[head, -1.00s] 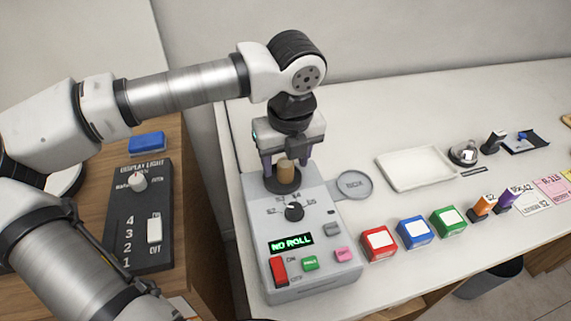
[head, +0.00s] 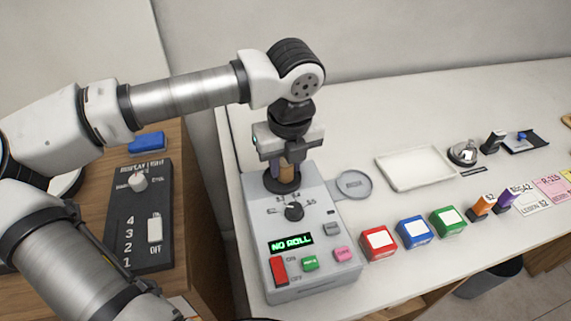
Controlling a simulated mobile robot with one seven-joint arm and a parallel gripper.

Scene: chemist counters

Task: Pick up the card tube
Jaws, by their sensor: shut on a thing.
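The card tube (head: 286,174) is a small brown cylinder. It stands upright in the dark round seat at the back of the grey machine (head: 325,225). My gripper (head: 286,166) points down from above and is shut on the tube. The fingers hide part of the tube's sides, and its lower end is hidden in the seat. I cannot see any gap between the tube and the seat. The machine's green display reads NO ROLL.
Right of the machine are a round grey dish (head: 353,186), a white tray (head: 414,168) and red (head: 378,243), blue (head: 414,232) and green (head: 447,222) blocks. A dark switch panel (head: 140,215) lies on the wooden counter at left.

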